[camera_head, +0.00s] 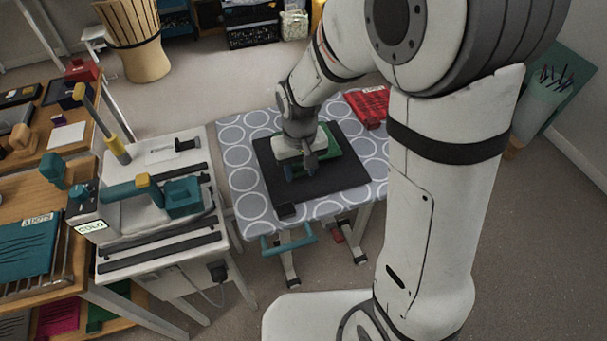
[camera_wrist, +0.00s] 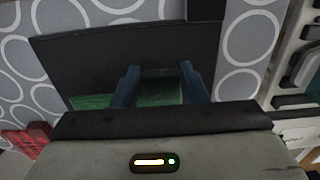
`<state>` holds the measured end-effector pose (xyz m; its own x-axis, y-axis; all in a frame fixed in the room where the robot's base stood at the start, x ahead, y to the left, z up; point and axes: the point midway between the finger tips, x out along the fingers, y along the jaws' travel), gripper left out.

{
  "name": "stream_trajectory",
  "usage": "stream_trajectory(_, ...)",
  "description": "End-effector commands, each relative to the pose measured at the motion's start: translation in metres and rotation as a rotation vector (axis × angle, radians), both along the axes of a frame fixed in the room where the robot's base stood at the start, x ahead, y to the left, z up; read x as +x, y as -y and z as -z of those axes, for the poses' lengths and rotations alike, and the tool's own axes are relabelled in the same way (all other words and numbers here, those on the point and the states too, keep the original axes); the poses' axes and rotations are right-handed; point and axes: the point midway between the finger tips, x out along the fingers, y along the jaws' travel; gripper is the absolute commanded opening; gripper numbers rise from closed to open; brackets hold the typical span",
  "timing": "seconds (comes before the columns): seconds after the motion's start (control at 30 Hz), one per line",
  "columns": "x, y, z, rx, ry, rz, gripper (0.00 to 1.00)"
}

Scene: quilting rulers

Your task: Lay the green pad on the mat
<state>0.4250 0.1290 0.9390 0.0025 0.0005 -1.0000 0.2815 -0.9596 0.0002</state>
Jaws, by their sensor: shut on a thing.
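The dark grey mat (camera_head: 335,188) lies on a table with a grey cover of white rings. The green pad (camera_head: 327,150) is at the far part of the mat, partly hidden under my wrist. My gripper (camera_head: 300,170) points down over the mat, with its blue fingers shut on the green pad. In the wrist view the two blue fingers (camera_wrist: 160,84) stand at the edge of the green pad (camera_wrist: 92,101), with the dark mat (camera_wrist: 80,60) beyond. I cannot tell whether the pad touches the mat or is slightly above it.
A red labelled stack (camera_head: 367,106) lies on the ring-patterned cover (camera_head: 238,155) at the far right. A white machine bench (camera_head: 160,240) stands to the left. The mat's near part is bare.

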Motion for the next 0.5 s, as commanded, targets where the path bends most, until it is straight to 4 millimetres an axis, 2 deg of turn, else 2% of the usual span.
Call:
stream_trajectory(0.1, -0.001, 0.000, 0.019, -0.002, -0.007, 0.000, 0.14)
stream_trajectory(0.2, -0.001, 0.000, 0.029, -0.001, -0.004, 0.000, 0.14)
stream_trajectory(0.5, 0.000, 0.000, 0.032, 0.000, 0.000, -0.001, 0.14)
